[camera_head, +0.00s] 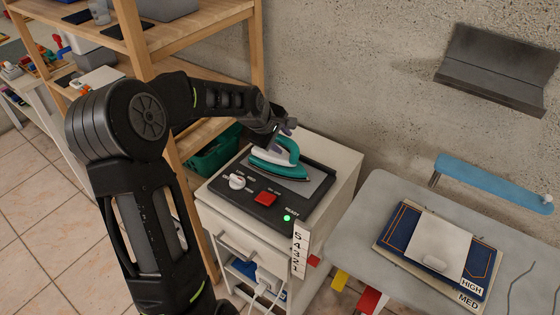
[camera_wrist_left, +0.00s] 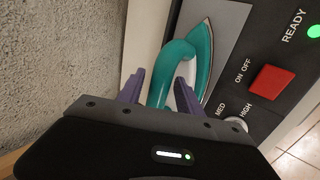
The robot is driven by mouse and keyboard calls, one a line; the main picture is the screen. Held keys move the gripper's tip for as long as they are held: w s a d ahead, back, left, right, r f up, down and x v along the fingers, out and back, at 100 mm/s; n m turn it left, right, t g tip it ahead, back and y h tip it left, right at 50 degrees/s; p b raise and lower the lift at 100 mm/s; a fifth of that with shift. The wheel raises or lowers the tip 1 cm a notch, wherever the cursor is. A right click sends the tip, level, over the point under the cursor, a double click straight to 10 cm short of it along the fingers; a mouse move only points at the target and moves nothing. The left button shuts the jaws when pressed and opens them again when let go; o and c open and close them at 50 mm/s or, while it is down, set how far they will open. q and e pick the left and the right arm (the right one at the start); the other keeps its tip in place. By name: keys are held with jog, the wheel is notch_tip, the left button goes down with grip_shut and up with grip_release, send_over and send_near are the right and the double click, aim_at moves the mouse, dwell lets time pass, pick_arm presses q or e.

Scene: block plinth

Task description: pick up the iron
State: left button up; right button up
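The teal iron (camera_head: 284,170) with a light soleplate rests on a grey plate on the black control panel (camera_head: 259,209) atop a white cabinet. Its curved handle rises toward my left gripper (camera_head: 287,126). In the left wrist view the iron (camera_wrist_left: 202,60) lies beyond the fingers. There my left gripper (camera_wrist_left: 160,84) has its two purple fingers apart, one on each side of the handle, with visible gaps. Part of the handle is hidden behind the gripper body. My right gripper is in neither view.
The panel has a white knob (camera_head: 237,182), a red switch (camera_head: 265,198) and a lit green light (camera_head: 287,218). A concrete wall stands close behind. A wooden shelf (camera_head: 146,50) is at left. At right, a grey ironing board (camera_head: 353,222) holds a folded dark blue cloth (camera_head: 399,228).

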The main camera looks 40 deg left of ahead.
pick_arm(q)
grip_shut()
dwell(1.0)
jog(key=shift+r, duration=0.1)
